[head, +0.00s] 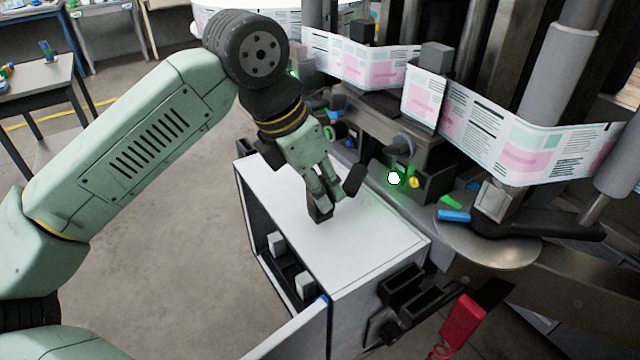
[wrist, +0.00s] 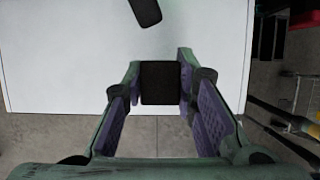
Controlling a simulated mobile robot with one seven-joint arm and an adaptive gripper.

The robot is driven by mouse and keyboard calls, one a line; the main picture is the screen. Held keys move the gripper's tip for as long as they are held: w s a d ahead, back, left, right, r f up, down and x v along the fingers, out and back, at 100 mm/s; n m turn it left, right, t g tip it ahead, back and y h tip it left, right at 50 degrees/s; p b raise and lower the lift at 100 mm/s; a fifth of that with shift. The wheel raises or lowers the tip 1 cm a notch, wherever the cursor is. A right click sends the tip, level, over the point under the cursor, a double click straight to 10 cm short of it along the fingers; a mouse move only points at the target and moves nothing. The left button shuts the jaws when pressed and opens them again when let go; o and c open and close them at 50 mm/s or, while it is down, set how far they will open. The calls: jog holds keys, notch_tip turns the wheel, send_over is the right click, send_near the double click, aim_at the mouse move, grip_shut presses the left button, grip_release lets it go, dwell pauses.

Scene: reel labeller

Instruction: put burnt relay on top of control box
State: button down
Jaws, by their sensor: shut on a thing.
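The control box (head: 370,240) is a white cabinet with a flat top and an open front. Its top also fills the upper part of the wrist view (wrist: 60,60). My gripper (head: 322,200) points down over the top and is shut on a small dark block, which I take as the burnt relay (head: 320,214). In the wrist view the burnt relay (wrist: 160,84) sits between the two finger pads of my gripper (wrist: 160,95). Its lower end is at or just above the box top; I cannot tell if it touches.
A second black object (head: 354,180) stands tilted at the box top near my fingers; it also shows in the wrist view (wrist: 146,12). The box door (head: 290,335) hangs open, with white blocks (head: 305,286) inside. Labeller machinery (head: 405,150) stands close behind. The right part of the top is clear.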

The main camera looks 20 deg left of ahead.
jog(key=shift+f, duration=0.75)
jog(key=shift+f, duration=0.2)
jog(key=c, duration=1.3)
grip_release()
jog(key=shift+r, duration=0.2)
jog(key=shift+r, duration=0.2)
jog(key=b+v, duration=0.3)
jog(key=v, duration=0.8)
jog(key=shift+s+r, duration=0.15)
jog(key=shift+r, duration=0.2)
jog(key=shift+a, duration=0.1)
